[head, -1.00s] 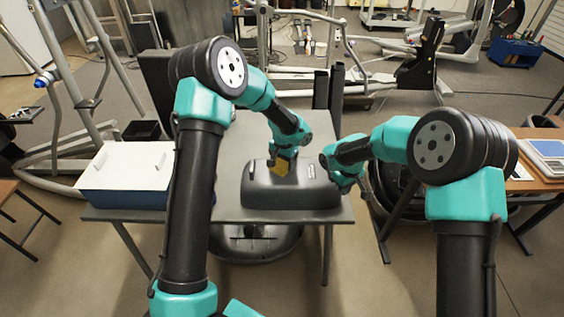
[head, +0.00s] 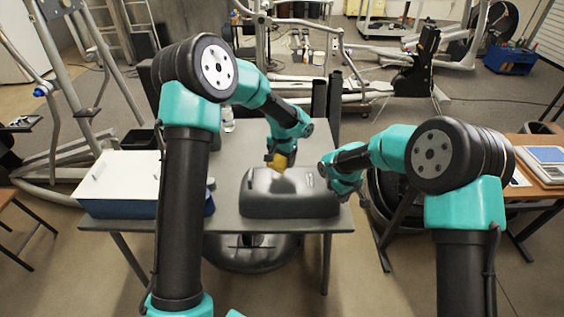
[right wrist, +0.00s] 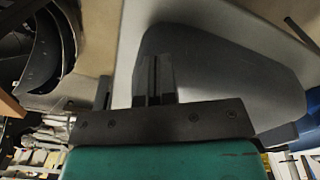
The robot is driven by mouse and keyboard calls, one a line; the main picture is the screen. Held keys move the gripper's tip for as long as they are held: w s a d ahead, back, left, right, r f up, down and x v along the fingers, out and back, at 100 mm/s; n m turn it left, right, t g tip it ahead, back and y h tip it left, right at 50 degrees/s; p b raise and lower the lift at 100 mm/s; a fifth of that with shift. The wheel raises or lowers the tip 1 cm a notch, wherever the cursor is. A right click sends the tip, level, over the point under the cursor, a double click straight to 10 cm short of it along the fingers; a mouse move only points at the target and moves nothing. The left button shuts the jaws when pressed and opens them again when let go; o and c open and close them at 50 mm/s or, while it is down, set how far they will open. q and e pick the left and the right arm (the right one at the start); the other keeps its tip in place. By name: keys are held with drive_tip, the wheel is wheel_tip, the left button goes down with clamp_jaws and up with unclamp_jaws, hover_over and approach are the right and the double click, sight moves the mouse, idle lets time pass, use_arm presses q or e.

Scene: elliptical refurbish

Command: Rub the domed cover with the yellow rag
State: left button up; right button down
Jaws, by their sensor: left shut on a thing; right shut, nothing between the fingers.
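The dark grey domed cover (head: 290,198) sits on the grey table (head: 228,170). It also fills much of the right wrist view (right wrist: 225,75). My left gripper (head: 278,158) is shut on the yellow rag (head: 281,161), at the cover's top near its back edge. I cannot tell whether the rag touches the cover. My right gripper (head: 340,186) is at the cover's right end, shut and empty. In the right wrist view its closed fingers (right wrist: 153,80) lie in front of the cover, and I cannot tell whether they touch it.
A blue box with a white lid (head: 118,182) stands on the table's left part. A clear bottle (head: 228,120) stands at the back. A wooden table with a scale (head: 548,160) is at the right. Exercise machine frames (head: 345,55) stand behind.

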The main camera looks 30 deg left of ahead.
sight(282, 158)
idle(0.3)
drive_tip(key=shift+r, duration=3)
drive_tip(key=shift+r, duration=0.1)
wheel_tip(282, 158, up, 12)
use_arm(q)
drive_tip(key=shift+r, duration=0.15)
drive_tip(key=shift+r, duration=1.4)
